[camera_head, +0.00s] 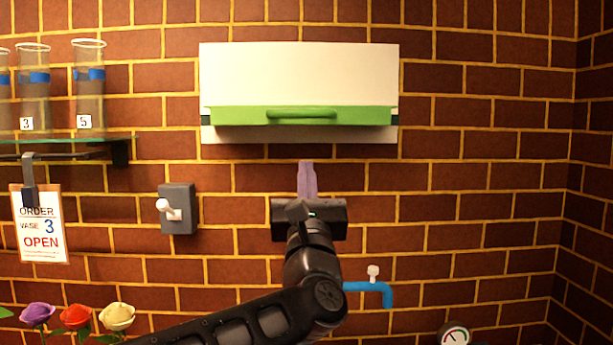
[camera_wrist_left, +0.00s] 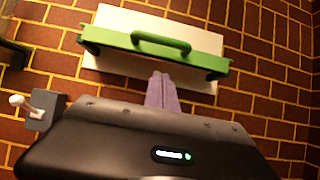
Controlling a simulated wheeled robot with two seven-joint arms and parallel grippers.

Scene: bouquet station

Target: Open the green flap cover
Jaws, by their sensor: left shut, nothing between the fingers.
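The green flap cover (camera_head: 350,116) is on a white wall panel (camera_head: 300,75) on the brick wall, with a green bar handle (camera_head: 301,115) across its middle. The flap also shows in the left wrist view (camera_wrist_left: 207,61), with its handle (camera_wrist_left: 160,42) arching out. My left gripper (camera_head: 307,165) points up just below the panel, its lilac fingers shut and empty. In the left wrist view its fingers (camera_wrist_left: 160,78) lie below the handle, apart from it as far as I can tell. My right gripper is not in view.
A grey switch box (camera_head: 178,209) with a white lever is left of my gripper. A glass shelf with several vases (camera_head: 90,85) and an order sign (camera_head: 40,235) is at the left. Flowers (camera_head: 76,317) stand below. A blue tap (camera_head: 378,290) is lower right. The right wall is clear.

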